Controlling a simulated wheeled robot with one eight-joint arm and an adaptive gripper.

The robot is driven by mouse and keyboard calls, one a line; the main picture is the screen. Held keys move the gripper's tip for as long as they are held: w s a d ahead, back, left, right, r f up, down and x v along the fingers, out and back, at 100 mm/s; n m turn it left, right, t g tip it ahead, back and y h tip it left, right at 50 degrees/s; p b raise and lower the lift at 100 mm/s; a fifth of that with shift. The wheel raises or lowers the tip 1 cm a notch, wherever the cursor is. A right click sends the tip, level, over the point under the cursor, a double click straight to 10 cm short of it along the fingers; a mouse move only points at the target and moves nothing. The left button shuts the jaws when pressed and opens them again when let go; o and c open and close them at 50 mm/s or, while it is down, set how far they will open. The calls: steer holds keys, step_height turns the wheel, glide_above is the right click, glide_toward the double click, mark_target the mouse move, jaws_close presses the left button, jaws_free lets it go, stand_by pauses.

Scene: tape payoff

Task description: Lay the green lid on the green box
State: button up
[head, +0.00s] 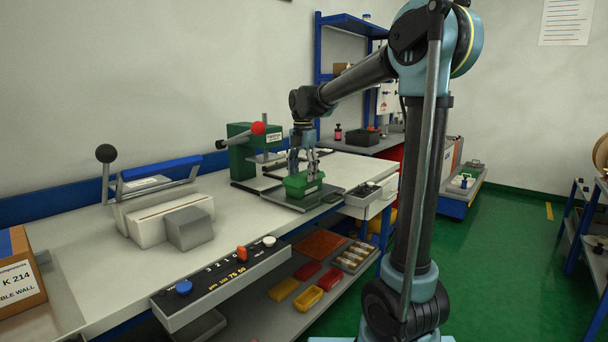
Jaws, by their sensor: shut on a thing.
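The green box (304,190) sits on a dark flat plate (301,203) near the right end of the workbench and has a small white label. My gripper (304,172) points down right over the box, with its fingers low at the box's top. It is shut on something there. A green lid does not show clearly apart from the box; the thing between the fingers looks green and merges with the box top. I cannot tell whether the lid touches the box.
A green press (245,150) with a red ball handle stands just behind and left of the box. A white sealer (158,207) with a blue bar and a cardboard carton (20,275) stand further left. A grey drawer tray (370,191) is to the right.

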steer(key=shift+f, duration=0.35)
stand_by(0.5)
steer(key=o, duration=1.1)
steer(key=shift+r, duration=0.1)
